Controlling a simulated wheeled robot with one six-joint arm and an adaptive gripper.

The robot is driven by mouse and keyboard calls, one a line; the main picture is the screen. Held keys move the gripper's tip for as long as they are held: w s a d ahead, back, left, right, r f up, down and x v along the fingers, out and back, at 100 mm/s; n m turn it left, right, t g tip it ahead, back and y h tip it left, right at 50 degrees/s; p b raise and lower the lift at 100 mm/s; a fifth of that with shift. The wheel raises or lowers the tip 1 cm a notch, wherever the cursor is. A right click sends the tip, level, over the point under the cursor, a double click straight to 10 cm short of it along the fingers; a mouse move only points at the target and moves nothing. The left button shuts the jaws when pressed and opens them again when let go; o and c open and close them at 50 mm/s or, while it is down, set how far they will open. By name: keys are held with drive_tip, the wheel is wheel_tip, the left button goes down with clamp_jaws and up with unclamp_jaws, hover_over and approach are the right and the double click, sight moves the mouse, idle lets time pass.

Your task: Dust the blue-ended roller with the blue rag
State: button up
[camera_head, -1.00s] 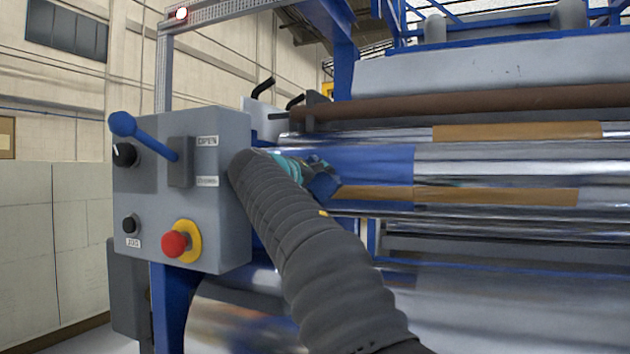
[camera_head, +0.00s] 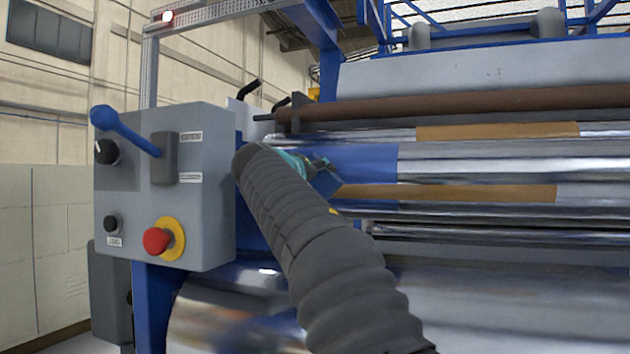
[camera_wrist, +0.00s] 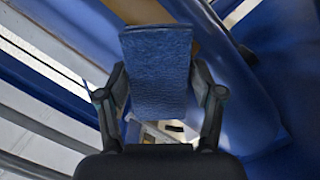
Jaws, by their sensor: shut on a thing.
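The blue rag (camera_wrist: 157,75) is a flat, textured blue pad held upright between the fingers of my gripper (camera_wrist: 160,92) in the wrist view. In the head view my gripper (camera_head: 312,166) is small and partly hidden by my arm, beside the left end of the rollers. The blue-ended roller (camera_head: 368,160) is shiny metal with a blue band at its left end, just right of my gripper. In the wrist view a blue rounded surface runs diagonally behind and right of the rag. I cannot tell whether the rag touches it.
A grey control box (camera_head: 165,190) with a blue lever (camera_head: 125,130) and a red stop button (camera_head: 157,240) stands close left of my arm. A brown roller (camera_head: 450,104) lies above. A roller with a tan band (camera_head: 470,193) lies below the blue band.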

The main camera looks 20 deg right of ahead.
drive_tip(key=shift+w+a+p, duration=0.8)
drive_tip(key=shift+w+a, duration=0.25)
drive_tip(key=shift+a, duration=0.15)
drive_tip(key=shift+w+a, duration=0.25)
drive_tip(key=shift+a, duration=0.1)
drive_tip(key=shift+c, duration=0.4)
drive_tip(key=shift+f, duration=0.1)
drive_tip(key=shift+a+f, duration=0.1)
drive_tip(key=shift+s+d+b+v, duration=0.15)
drive_tip(key=shift+b+v, duration=0.5)
drive_tip(key=shift+v, duration=0.8)
drive_tip(key=shift+s+d+b+v, duration=0.15)
drive_tip(key=shift+b+v, duration=0.45)
drive_tip(key=shift+v, duration=0.85)
drive_tip(key=shift+f, duration=0.1)
